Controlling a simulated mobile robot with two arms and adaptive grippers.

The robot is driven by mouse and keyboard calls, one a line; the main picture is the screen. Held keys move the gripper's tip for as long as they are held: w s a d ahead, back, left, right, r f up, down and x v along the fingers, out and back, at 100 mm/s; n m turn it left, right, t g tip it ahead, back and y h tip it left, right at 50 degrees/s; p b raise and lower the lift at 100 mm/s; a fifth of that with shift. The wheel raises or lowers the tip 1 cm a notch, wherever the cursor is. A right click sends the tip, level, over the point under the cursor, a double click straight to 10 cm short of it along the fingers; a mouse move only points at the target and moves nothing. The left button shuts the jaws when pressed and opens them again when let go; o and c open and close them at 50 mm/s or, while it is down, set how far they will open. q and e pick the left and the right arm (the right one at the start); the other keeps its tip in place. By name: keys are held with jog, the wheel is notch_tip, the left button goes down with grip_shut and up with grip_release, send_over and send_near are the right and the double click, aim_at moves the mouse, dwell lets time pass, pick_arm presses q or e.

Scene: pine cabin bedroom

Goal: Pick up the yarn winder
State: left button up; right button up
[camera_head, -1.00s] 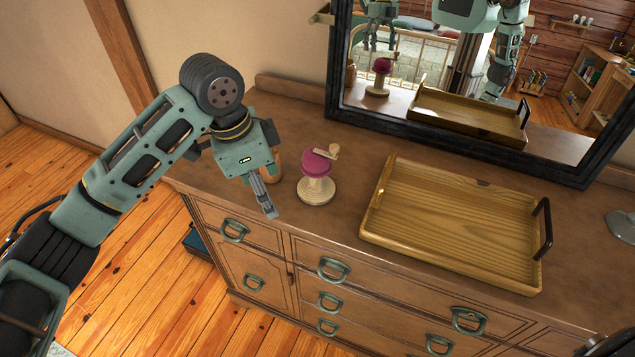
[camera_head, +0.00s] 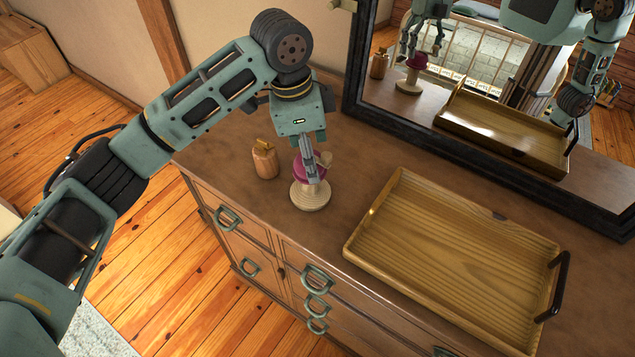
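The yarn winder (camera_head: 311,193) stands upright on the dresser top, left of the tray. It has a round pale wooden base, a magenta top and a small wooden crank handle. My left gripper (camera_head: 311,172) points down right at the winder's top, and its fingers cover part of the magenta section. The fingers overlap the winder in this view; I cannot tell whether they are closed on it or touching it. My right gripper is not in view.
A small wooden bottle-like object (camera_head: 265,160) stands just left of the winder. A wooden tray (camera_head: 384,193) with dark handles lies to the right, empty. A black-framed mirror (camera_head: 500,165) stands behind. The dresser's front edge is close below the winder.

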aim_at(307, 198)
pick_arm(q)
jog(key=f+p, duration=0.1)
jog(key=f, duration=0.2)
jog(key=shift+s+a+p, duration=0.2)
jog(key=shift+a+p, duration=0.15)
jog(key=shift+a, duration=0.05)
jog(key=shift+w+d+f, duration=0.1)
jog(key=shift+d+f, duration=0.05)
jog(key=shift+f, duration=0.45)
jog(key=shift+w+d+f, duration=0.1)
jog(key=shift+f, duration=0.45)
jog(key=shift+d+f+p, duration=0.1)
jog(key=shift+f+p, duration=0.2)
jog(key=shift+f, duration=0.05)
jog(key=shift+c, duration=0.3)
jog(key=c, duration=0.9)
jog(key=shift+c, duration=0.7)
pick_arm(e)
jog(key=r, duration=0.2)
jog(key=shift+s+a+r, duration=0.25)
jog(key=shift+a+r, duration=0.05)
